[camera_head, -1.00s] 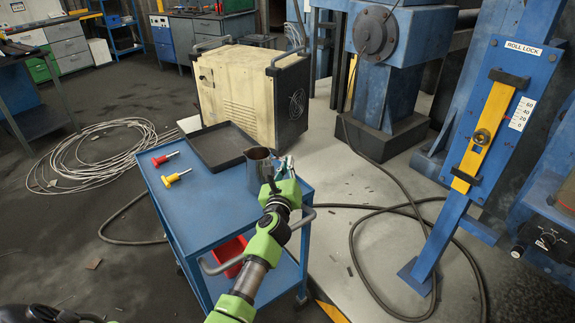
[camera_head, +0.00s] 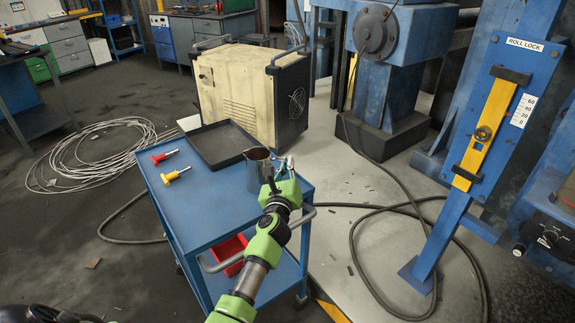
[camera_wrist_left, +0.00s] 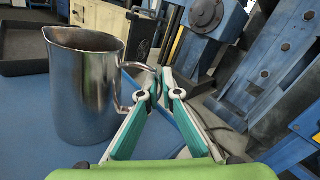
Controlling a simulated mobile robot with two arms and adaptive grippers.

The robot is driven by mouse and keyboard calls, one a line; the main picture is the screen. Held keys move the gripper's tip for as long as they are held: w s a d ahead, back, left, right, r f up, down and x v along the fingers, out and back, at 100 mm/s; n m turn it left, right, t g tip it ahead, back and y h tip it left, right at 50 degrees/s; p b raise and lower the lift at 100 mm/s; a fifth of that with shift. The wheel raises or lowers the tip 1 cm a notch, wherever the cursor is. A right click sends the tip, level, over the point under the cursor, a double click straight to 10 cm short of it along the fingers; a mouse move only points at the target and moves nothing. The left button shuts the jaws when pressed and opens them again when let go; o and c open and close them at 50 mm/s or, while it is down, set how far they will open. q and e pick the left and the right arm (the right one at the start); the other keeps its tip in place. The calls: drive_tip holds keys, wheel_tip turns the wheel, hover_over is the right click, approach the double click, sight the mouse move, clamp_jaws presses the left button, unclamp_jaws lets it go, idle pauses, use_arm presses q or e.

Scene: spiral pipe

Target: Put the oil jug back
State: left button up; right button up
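The oil jug (camera_head: 256,176) is a grey metal pitcher. It is upright at the right side of the blue cart's top (camera_head: 205,212), near the front corner of a black tray. It fills the left of the left wrist view (camera_wrist_left: 85,90), with its handle toward my fingers. My left gripper (camera_head: 284,168) is at the handle side of the jug. In the left wrist view its green-lined fingers (camera_wrist_left: 164,82) converge around the handle with hardly any gap at the tips. The handle's outer part is partly hidden by the left finger. My right gripper is not in view.
The black tray (camera_head: 193,152) lies empty at the cart's back. Red-handled (camera_head: 160,157) and yellow-handled (camera_head: 172,176) tools lie left of it. A red bin (camera_head: 228,248) is on the lower shelf. A beige machine (camera_head: 240,90) stands behind; a hose lies on the floor right.

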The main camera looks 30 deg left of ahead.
use_arm(q)
drive_tip(key=o, duration=0.4)
drive_tip(key=shift+r, duration=0.1)
